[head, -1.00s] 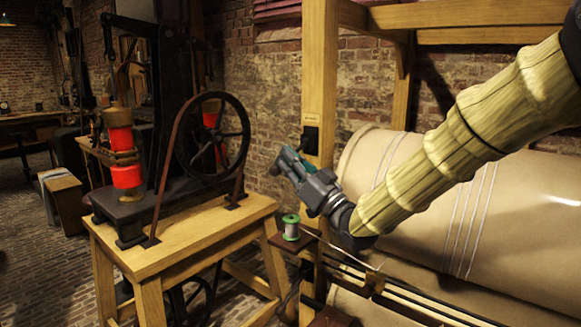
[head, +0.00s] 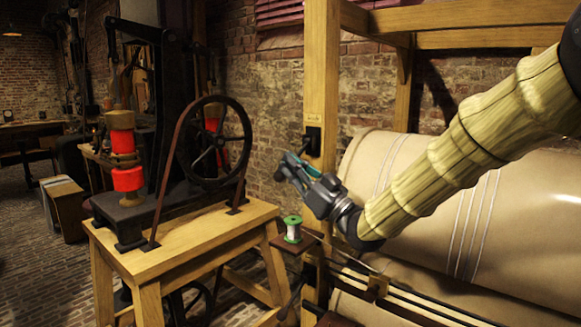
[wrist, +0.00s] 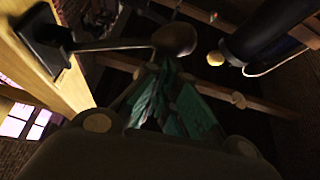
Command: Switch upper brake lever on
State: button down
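The upper brake lever (head: 308,142) sits on a black plate on the upright wooden post, just above my gripper in the head view. In the wrist view, its dark arm (wrist: 115,44) runs right from the black base (wrist: 42,32) to a rounded knob (wrist: 175,38). My gripper (head: 283,168) has grey links and teal fingers and is beside the post. In the wrist view, its green fingertips (wrist: 165,75) are drawn together just below the knob. Nothing is seen between them. I cannot tell whether they touch the knob.
A wooden stand (head: 190,238) with a black wheel (head: 213,142) is to the left. A large cream roll (head: 450,190) lies behind and below my arm. A brick wall is behind.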

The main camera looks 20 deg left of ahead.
notch_tip(320, 180, up, 4)
jog(key=p, duration=0.2)
jog(key=b+v, duration=0.1)
jog(key=v, duration=0.9)
jog(key=shift+s+d+b, duration=0.15)
jog(key=shift+d+b, duration=0.15)
jog(key=shift+b, duration=0.05)
